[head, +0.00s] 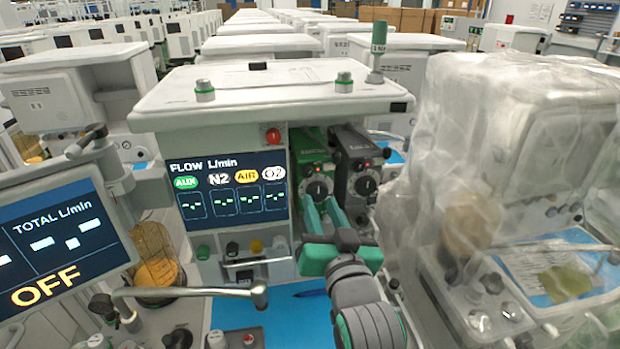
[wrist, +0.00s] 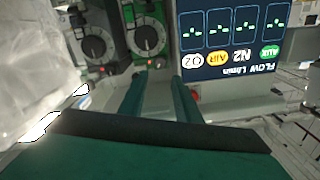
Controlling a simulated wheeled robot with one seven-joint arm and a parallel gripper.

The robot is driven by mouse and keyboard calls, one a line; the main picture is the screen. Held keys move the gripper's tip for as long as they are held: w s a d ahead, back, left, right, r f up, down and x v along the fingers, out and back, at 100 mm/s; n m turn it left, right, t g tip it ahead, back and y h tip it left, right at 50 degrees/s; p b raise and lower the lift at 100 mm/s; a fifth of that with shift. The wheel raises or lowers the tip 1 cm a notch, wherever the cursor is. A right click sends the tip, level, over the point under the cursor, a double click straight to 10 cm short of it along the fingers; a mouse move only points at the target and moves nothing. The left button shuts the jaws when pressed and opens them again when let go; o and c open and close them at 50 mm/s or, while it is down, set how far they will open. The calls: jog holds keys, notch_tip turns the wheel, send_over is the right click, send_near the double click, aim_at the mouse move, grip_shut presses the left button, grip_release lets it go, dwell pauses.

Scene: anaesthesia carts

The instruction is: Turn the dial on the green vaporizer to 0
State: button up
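The green vaporizer (head: 311,152) stands in the anaesthesia cart, right of the flow screen. Its dark round dial (head: 317,189) is on the lower front; it also shows, upside down, in the wrist view (wrist: 149,40). My gripper (head: 321,204) is in front of and slightly below this dial. Its two green fingers are apart with nothing between them. In the wrist view the fingertips (wrist: 158,76) end short of the dial, which sits toward the left finger's side. The dial's number setting is too small to read.
A dark grey vaporizer (head: 356,150) with a similar dial stands close on the right. The flow screen (head: 228,187) is close on the left. A plastic-wrapped cart (head: 440,160) stands right of my arm. A blue work surface (head: 235,313) lies below.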

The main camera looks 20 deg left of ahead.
aim_at(308, 173)
jog(key=x, duration=1)
jog(key=shift+w+a+r, duration=0.1)
jog(key=shift+w+a, duration=0.15)
jog(key=shift+w, duration=0.05)
grip_shut()
